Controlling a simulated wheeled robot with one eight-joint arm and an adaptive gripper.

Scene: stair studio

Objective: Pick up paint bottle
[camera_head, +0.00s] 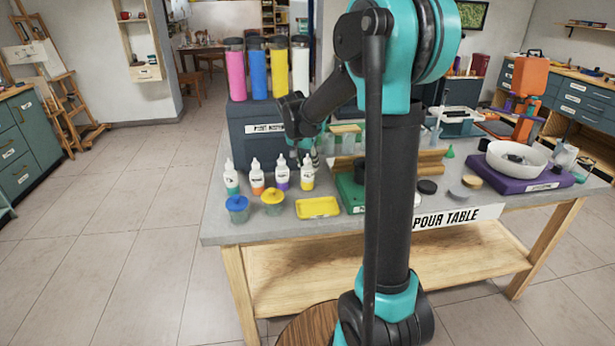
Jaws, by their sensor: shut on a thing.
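Several small white paint bottles stand in a row on the grey pour table, with green (231,180), orange (257,180), purple (282,176) and yellow (307,178) lower parts. My gripper (308,156) is at the right end of this row, reaching down in front of the dark box. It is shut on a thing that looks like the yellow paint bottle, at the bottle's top. The fingers are small and dark here, so the exact contact is hard to see. The yellow bottle looks upright; I cannot tell whether it touches the table.
A dark box (258,150) behind carries tall pink, blue, yellow and white bottles. Blue-lidded (237,209) and yellow-lidded (272,203) jars and a yellow tray (318,208) are in front. A white bowl (516,158) is at right. My arm hides the table's middle.

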